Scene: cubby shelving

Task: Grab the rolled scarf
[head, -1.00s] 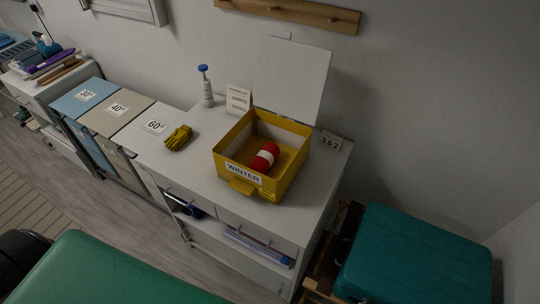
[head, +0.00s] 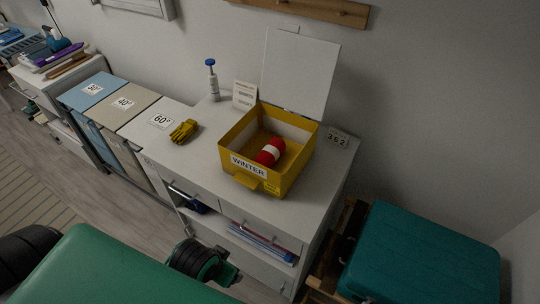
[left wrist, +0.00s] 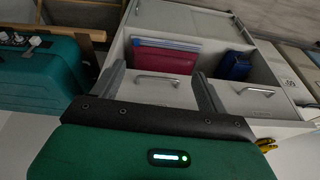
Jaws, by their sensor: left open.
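The rolled scarf (head: 270,153), red with a pale band, lies inside the open yellow box (head: 236,178) labelled WINTER on the white cabinet top. The box's lid (head: 297,75) stands raised at the back. My left gripper (left wrist: 159,68) is open and empty in the left wrist view, its two grey fingers spread in front of the cabinet's drawers and shelf. In the head view only a green and black part of my arm shows low before the cabinet; the fingertips cannot be made out. The scarf is not seen in the left wrist view. My right gripper is not in view.
Yellow gloves (head: 184,131), a blue-topped pump bottle (head: 212,80), a small sign (head: 244,95) and a number block (head: 338,138) stand around the box. A teal suitcase (head: 420,255) is at right. The cabinet top left of the box is partly clear.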

